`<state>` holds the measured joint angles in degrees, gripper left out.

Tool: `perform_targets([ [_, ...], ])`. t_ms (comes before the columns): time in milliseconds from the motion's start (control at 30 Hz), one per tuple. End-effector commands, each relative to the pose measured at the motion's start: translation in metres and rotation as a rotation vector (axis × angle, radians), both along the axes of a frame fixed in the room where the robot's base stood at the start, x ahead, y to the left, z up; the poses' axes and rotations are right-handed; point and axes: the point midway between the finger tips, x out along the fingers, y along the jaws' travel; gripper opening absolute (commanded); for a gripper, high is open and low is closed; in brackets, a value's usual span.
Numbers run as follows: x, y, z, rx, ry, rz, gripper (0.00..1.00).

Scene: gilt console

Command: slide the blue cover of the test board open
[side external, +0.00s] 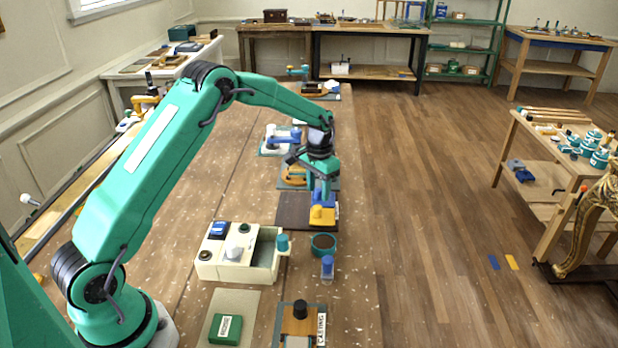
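A cream board or box (240,268) stands on the long wooden table, left of and nearer than my gripper; I take it as the test board. A small dark blue piece (219,229) sits on its back left corner and may be the blue cover. Round knobs and an open recess also show on the board. My gripper (322,190) points down to the right of and beyond the board, apart from it. It is over a yellow block (322,215) with a blue part on top. Whether the fingers touch that blue part, or are open, is too small to tell.
The yellow block stands on a dark mat (290,211). A teal round dish (323,244) and a small blue bottle (327,267) stand right of the board. A green box (225,329) lies in front. More devices stand behind my gripper.

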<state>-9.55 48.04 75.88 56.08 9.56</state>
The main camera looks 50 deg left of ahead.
Motion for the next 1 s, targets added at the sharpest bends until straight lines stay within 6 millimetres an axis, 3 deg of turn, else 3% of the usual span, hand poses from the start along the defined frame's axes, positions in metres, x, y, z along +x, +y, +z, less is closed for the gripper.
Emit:
perform_targets([
  [33,0.000,0.000,0.000,0.000,0.000,0.000,0.33],
  [200,0.000,0.000,0.000,0.000,0.000,0.000,0.00],
  [567,-0.007,0.008,0.001,0.000,0.000,0.002,0.00],
  [1000,-0.058,0.059,0.001,0.000,-0.001,0.003,0.00],
])
